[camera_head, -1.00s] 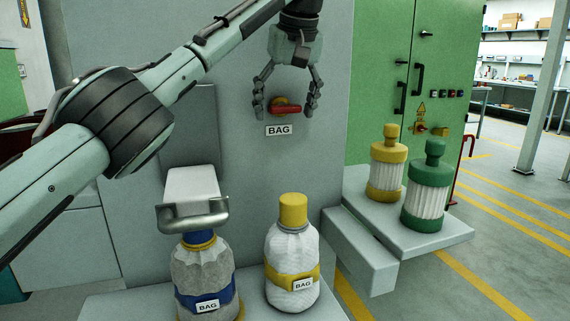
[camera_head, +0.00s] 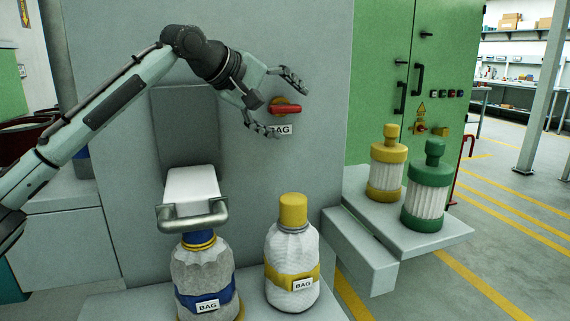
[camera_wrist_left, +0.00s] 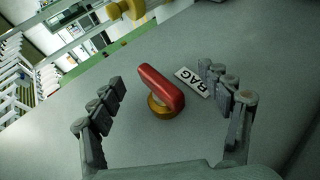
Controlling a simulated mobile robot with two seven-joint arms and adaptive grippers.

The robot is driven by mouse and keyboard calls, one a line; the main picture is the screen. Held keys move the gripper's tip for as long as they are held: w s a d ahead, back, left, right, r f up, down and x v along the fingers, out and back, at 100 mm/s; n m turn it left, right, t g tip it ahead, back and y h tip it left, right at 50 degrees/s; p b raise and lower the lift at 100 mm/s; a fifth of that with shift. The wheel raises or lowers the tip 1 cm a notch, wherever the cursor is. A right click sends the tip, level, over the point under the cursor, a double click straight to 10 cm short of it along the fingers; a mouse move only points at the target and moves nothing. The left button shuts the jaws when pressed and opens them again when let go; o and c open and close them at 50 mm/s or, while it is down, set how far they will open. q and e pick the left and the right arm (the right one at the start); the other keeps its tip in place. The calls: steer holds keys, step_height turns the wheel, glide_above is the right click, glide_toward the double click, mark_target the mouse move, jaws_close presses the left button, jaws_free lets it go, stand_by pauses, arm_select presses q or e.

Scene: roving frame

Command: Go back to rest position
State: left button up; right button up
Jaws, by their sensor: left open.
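My left gripper (camera_head: 284,103) is open in front of the grey machine panel. Its fingers are spread above and below a red handle (camera_head: 286,109) on a yellow-brown base, without visible contact. In the left wrist view the red handle (camera_wrist_left: 161,86) lies between the open fingers (camera_wrist_left: 170,95), with empty space on both sides. A white BAG label (camera_head: 281,130) is below the handle and partly covered by a finger. My left arm comes in from the left and bends at the top. My right gripper is not in view.
A bag with a blue band (camera_head: 190,275) stands under a clamp (camera_head: 192,213). A yellow-capped bag (camera_head: 291,258) stands beside it. Yellow (camera_head: 388,165) and green (camera_head: 428,190) filter cartridges stand on a grey shelf (camera_head: 440,238) to the right. A green cabinet (camera_head: 385,60) is behind them.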

arm_select(q)
steer(key=t+h, duration=0.1)
steer(key=h, duration=0.1)
steer(key=n+t+h, duration=0.1)
steer(key=h, duration=0.1)
steer(key=shift+f+n, duration=0.15)
steer(key=shift+n, duration=0.15)
steer(key=shift+t+h, duration=0.6)
steer(key=shift+h, duration=0.1)
